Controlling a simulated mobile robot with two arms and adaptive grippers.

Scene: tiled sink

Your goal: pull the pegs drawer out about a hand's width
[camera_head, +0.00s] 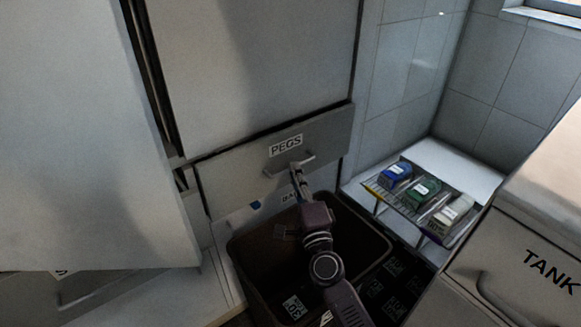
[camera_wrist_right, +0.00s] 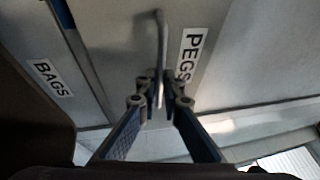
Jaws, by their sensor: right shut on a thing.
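The pegs drawer (camera_head: 230,172) is a grey front with a white "PEGS" label and a bar handle (camera_head: 276,172). It sits under a tall pale panel in the head view. My right gripper (camera_head: 297,168) reaches up to the handle from below and is shut on it. In the right wrist view the two blue fingers (camera_wrist_right: 159,88) pinch the handle (camera_wrist_right: 161,50) beside the PEGS label (camera_wrist_right: 190,55). How far the drawer stands out is hard to tell. My left gripper is not in view.
A drawer labelled "BAGS" (camera_wrist_right: 52,78) lies below the pegs drawer. A dark bin (camera_head: 262,265) stands under my right arm. A wire rack (camera_head: 381,198) with several bottles is to the right, near a grey unit marked "TANK" (camera_head: 550,268). A large pale panel (camera_head: 85,130) fills the left.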

